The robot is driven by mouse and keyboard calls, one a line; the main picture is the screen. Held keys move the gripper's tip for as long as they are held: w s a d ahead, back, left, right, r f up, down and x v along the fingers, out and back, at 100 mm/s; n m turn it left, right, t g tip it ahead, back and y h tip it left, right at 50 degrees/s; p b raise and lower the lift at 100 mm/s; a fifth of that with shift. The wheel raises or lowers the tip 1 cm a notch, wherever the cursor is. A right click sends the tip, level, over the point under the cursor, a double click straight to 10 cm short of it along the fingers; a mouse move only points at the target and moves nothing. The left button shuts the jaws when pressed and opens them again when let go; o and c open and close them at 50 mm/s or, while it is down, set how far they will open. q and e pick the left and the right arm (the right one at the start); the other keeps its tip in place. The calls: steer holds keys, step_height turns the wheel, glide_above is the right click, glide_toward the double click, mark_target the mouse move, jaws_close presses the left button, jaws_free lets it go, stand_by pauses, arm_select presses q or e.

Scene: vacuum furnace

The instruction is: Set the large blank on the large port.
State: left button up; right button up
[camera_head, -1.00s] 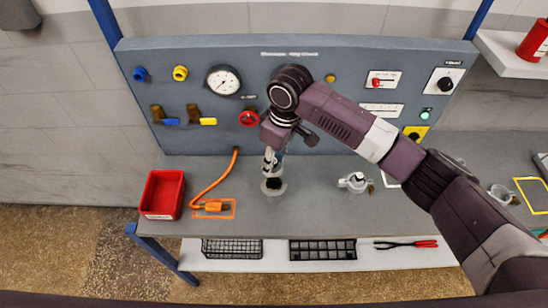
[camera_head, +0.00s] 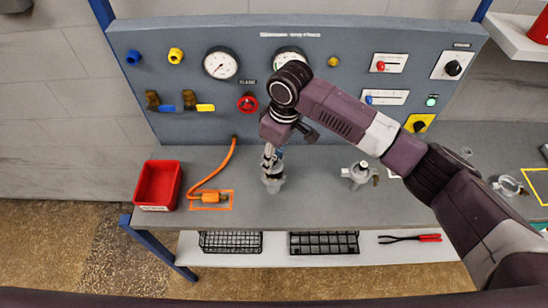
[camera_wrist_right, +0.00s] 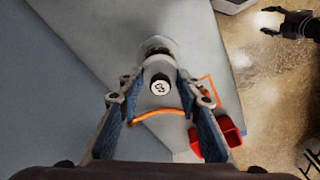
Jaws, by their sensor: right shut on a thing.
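My right gripper (camera_head: 270,158) points down over the bench. It is shut on the large blank, whose pale round top with a dark mark (camera_wrist_right: 160,84) shows between the fingers in the wrist view. The grey metallic large port (camera_head: 273,184) stands on the bench directly under the fingers. A round metallic rim (camera_wrist_right: 157,45) shows just behind the blank's top in the wrist view. The blank is at or just above the port; I cannot tell whether they touch. My left gripper (camera_wrist_right: 290,22) appears at the top right of the wrist view, away from the bench, with its fingers apart.
A second metallic fitting (camera_head: 359,175) stands to the right of the port. A red bin (camera_head: 158,186) and an orange hose (camera_head: 214,172) lie to the left. The gauge panel (camera_head: 200,128) rises behind. Baskets and red-handled tongs (camera_head: 410,238) are on the shelf below.

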steer(key=shift+f+b, duration=0.9)
steer(key=shift+b, duration=0.1)
steer(key=shift+f, duration=0.45)
steer(key=shift+f, duration=0.15)
steer(key=o, duration=1.3)
step_height(320, 180, up, 12)
steer(key=d, duration=0.1)
steer(key=shift+s+d, duration=0.2)
steer(key=shift+s, duration=0.05)
steer(key=shift+f, duration=0.15)
